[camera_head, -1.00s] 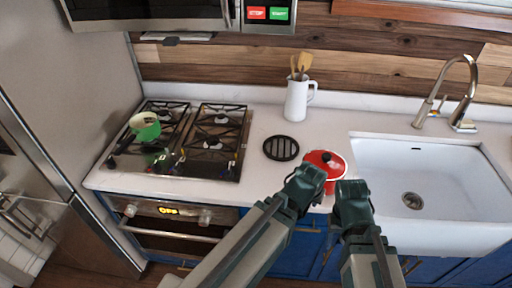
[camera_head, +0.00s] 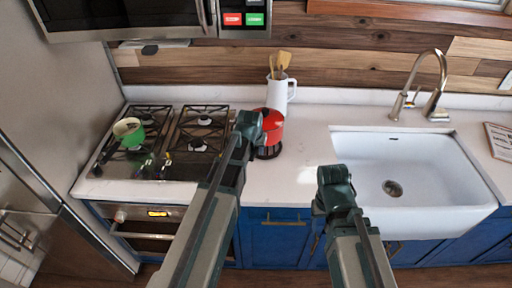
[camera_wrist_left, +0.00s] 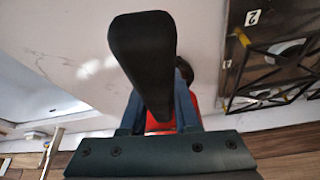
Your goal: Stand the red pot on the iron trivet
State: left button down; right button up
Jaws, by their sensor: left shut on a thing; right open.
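The red pot (camera_head: 270,130) with its black lid knob is in the head view, right over the round black iron trivet (camera_head: 268,153), whose near edge shows below it. I cannot tell whether the pot touches the trivet or hangs just above it. My left gripper (camera_head: 250,128) is at the pot's left side and shut on it, hiding part of it. My right gripper (camera_head: 335,185) is open and empty, in front of the sink's left edge.
A gas hob (camera_head: 165,140) with a green pan (camera_head: 129,131) stands left of the trivet. A white jug (camera_head: 280,90) with wooden utensils stands behind the pot. The white sink (camera_head: 400,160) with a tap is at right. Counter between trivet and sink is clear.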

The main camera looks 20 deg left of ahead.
pick_arm(q)
jog(key=shift+w+a+f, duration=0.1)
notch_tip(320, 180, down, 6)
jog(key=b, duration=0.6)
dwell(0.8)
jog(key=c, duration=0.6)
grip_release()
jog(key=shift+o, duration=0.2)
jog(key=p+v, duration=1.2)
jog(key=v, duration=0.2)
jog(key=shift+p, duration=0.3)
